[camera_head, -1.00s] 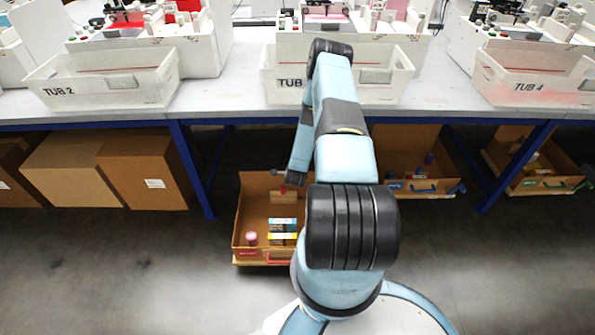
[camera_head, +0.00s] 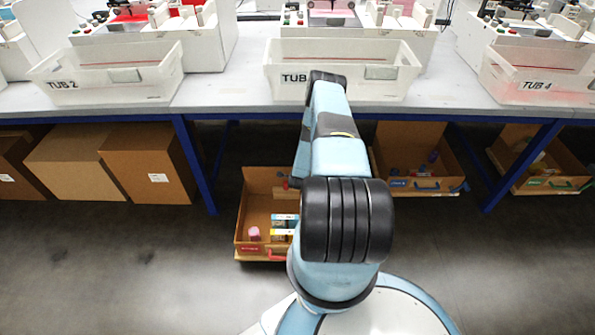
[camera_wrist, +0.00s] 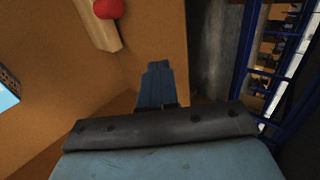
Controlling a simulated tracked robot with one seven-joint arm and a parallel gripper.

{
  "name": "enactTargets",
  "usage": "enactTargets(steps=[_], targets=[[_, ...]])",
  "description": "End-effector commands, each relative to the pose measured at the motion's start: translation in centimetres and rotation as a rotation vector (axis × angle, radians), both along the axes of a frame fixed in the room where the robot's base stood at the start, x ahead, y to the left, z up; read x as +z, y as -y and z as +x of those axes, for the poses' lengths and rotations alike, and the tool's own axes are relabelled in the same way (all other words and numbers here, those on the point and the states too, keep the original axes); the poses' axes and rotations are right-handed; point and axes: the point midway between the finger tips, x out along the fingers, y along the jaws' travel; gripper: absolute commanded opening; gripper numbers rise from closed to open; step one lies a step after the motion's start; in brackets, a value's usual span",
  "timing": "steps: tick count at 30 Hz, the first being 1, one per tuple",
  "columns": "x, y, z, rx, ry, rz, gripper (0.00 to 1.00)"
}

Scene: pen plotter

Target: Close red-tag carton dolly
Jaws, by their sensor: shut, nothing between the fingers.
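The red-tag carton dolly (camera_head: 253,215) is an open brown carton standing on the floor under the bench, pulled out in front of it, with a red tag (camera_head: 250,248) and a red handle (camera_head: 277,254) on its front. Inside are a pink-topped item (camera_head: 254,233) and small boxes (camera_head: 283,229). In the wrist view my gripper (camera_wrist: 157,70) is shut and empty, close to the brown carton wall (camera_wrist: 215,50). A red round thing on a light wooden piece (camera_wrist: 108,9) shows at the top. In the head view my arm hides the gripper and the carton's right side.
Blue-tag (camera_head: 412,184) and green-tag (camera_head: 550,182) cartons stand under the bench to the right. Closed brown boxes (camera_head: 150,165) stand at the left. A blue bench leg (camera_head: 195,165) is left of the red-tag carton. The floor in front is clear.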

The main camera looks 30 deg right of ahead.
Motion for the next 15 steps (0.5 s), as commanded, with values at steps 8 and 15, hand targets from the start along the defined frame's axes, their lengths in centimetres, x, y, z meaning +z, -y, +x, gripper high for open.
enactTargets(steps=[8, 15], targets=[[-0.2, 1.9, 2.8, 0.001, 0.000, -0.002, 0.00], [-0.2, 2.3, 3.5, 0.001, 0.000, -0.001, 0.00]])
